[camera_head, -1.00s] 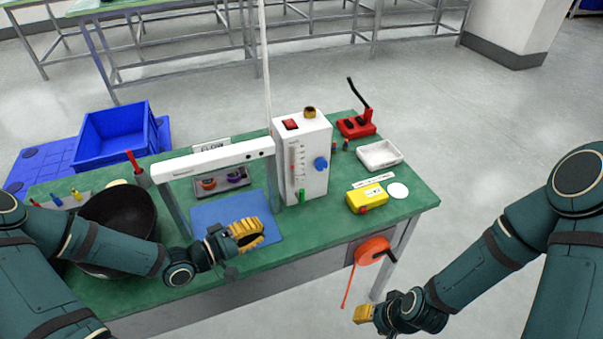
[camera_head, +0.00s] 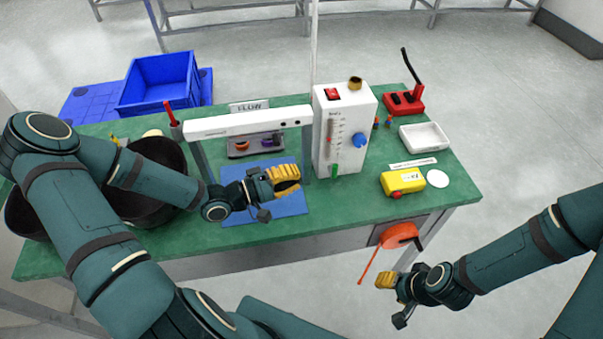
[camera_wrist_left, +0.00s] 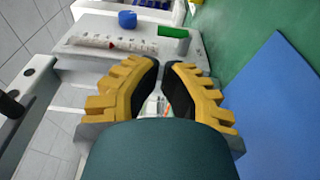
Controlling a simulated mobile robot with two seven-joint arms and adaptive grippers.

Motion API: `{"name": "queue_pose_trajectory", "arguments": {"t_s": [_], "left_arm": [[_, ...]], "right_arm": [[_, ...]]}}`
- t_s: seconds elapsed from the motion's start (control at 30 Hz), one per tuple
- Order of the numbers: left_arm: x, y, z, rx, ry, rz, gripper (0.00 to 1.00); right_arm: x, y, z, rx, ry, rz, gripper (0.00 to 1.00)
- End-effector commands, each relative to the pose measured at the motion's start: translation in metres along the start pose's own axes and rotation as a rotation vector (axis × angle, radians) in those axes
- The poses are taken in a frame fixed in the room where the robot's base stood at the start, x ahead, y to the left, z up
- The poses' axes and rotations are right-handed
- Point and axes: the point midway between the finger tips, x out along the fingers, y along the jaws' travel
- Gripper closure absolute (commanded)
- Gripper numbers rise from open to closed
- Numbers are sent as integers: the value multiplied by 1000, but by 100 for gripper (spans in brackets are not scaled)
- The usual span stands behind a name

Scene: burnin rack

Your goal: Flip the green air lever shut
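The green air lever (camera_head: 334,171) is at the lower front of the white flow box (camera_head: 329,140). It looks upright in the head view. In the left wrist view the green lever (camera_wrist_left: 174,33) shows as a bar beyond the fingertips, with nothing touching it. My left gripper (camera_head: 297,179) is left of the lever, over the blue mat, and points toward the box. In the left wrist view its yellow fingers (camera_wrist_left: 160,68) have a narrow gap between them with nothing held. My right gripper (camera_head: 378,281) is low in front of the table; its finger gap is unclear.
A white bar frame (camera_head: 240,122) stands left of the box, over the blue mat (camera_head: 292,205). The box carries a blue knob (camera_head: 360,140). A yellow device (camera_head: 402,182) and a white tray (camera_head: 424,137) lie right. An orange reel (camera_head: 400,235) hangs at the table's front.

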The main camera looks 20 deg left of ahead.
Motion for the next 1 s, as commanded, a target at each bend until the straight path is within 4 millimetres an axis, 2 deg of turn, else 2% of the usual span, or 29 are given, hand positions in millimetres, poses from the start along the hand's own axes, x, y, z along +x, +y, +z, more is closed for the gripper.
{"name": "queue_pose_trajectory", "arguments": {"t_s": [0.2,0.43,0.6,1.0], "left_arm": [[40,-1,2,-1,-5,3,100],[72,-1,1,0,-2,1,100],[82,-1,0,0,0,0,100],[84,0,0,0,0,-1,100]], "right_arm": [[8,3,-1,0,4,0,53],[12,4,-1,-1,6,0,53],[13,5,-2,-1,7,0,53],[13,5,-2,-1,7,0,53]]}}
